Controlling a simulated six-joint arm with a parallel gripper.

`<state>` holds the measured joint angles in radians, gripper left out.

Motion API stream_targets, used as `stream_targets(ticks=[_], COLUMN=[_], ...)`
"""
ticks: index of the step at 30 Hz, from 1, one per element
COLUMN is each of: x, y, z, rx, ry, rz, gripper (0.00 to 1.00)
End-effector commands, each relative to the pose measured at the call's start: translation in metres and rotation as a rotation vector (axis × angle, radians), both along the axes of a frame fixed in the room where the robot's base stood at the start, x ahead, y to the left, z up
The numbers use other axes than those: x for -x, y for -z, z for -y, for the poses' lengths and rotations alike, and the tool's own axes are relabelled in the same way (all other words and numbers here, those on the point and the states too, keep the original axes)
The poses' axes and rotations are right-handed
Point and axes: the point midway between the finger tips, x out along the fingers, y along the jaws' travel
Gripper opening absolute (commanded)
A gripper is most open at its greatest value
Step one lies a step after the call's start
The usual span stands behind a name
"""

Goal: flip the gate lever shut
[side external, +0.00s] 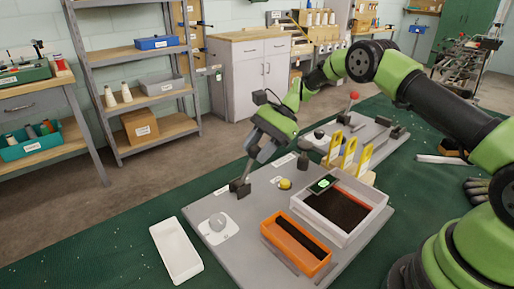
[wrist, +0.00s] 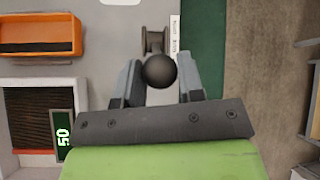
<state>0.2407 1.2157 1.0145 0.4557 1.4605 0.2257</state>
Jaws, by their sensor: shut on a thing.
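A lever with a dark ball knob (wrist: 159,72) stands between my fingers in the wrist view. In the side view its dark base (side external: 240,188) sits at the left edge of the grey board (side external: 262,238), with the upper part mostly hidden by my gripper. My gripper (side external: 256,158) reaches down over it, and its fingers (wrist: 160,88) are shut on the knob from both sides. Which label marks this lever cannot be read.
An orange tray (side external: 268,232) and a white-walled box (side external: 380,198) with a dark display (side external: 322,184) lie on the board. Yellow upright plates (side external: 350,152) stand behind them. A white tray (side external: 175,250) lies on the green cloth at left.

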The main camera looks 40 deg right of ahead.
Motion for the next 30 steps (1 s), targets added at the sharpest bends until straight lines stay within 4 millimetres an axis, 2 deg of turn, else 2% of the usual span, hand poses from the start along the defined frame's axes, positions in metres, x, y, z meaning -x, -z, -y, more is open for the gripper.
stream_targets(ticks=[6,7,9,10,20,30], x=[0.001,0.001,0.001,0.001,0.001,0.004], y=[0.004,0.004,0.004,0.004,-0.002,-0.043], z=[0.003,0.003,0.003,0.003,0.005,0.051], rx=[0.013,0.012,0.011,0.011,0.007,0.008], ry=[-0.001,-0.002,-0.001,0.0,0.0,0.003], rz=[-0.002,-0.003,-0.003,-0.003,0.0,0.002], gripper=[0.0,0.42,0.58,0.6,0.6,0.6])
